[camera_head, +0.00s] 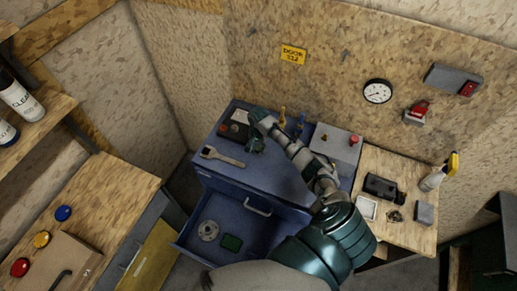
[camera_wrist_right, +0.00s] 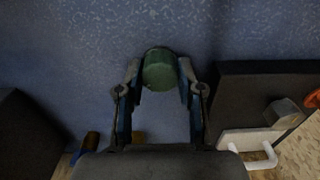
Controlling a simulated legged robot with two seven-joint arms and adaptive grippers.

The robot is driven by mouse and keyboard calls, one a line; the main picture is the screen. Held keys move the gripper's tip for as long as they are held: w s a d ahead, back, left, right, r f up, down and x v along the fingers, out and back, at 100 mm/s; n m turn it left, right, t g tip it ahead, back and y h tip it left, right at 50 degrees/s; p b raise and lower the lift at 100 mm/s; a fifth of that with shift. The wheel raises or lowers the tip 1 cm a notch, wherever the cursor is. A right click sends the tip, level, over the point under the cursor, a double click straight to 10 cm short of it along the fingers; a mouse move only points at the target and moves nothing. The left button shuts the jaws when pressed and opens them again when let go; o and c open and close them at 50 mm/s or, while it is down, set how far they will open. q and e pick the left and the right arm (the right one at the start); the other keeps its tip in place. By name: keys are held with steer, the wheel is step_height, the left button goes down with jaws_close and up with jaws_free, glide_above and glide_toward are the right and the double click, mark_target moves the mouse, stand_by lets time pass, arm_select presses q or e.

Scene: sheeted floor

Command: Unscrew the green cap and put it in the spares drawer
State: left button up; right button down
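The green cap (camera_wrist_right: 160,72) shows in the right wrist view as a short dark green cylinder between my right fingertips (camera_wrist_right: 160,80). Both fingers appear to touch its sides. In the head view my right gripper (camera_head: 258,133) is over the back of the blue cabinet top (camera_head: 265,172) and largely hides the cap. I cannot tell whether the cap is still on a thread. A blue drawer (camera_head: 190,235) with a pale handle stands open below the top. It holds a grey ring-shaped part (camera_head: 208,230) and a small green block (camera_head: 231,242). My left gripper is out of view.
A wrench (camera_head: 222,157) lies left on the cabinet top, near a box with a red button (camera_head: 234,130). A grey box (camera_head: 338,143) stands right of my gripper. A wooden side table (camera_head: 405,232) holds a dark device (camera_head: 383,187) and a spray bottle (camera_head: 435,178).

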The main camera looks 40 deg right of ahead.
steer(key=c, duration=1.6)
jaws_free()
jaws_close()
steer(key=n, duration=1)
steer(key=shift+n, duration=0.4)
steer(key=n, duration=0.3)
steer(key=shift+n, duration=0.3)
steer(key=n, duration=0.5)
steer(key=o, duration=0.9)
jaws_free()
steer(key=shift+c, duration=0.6)
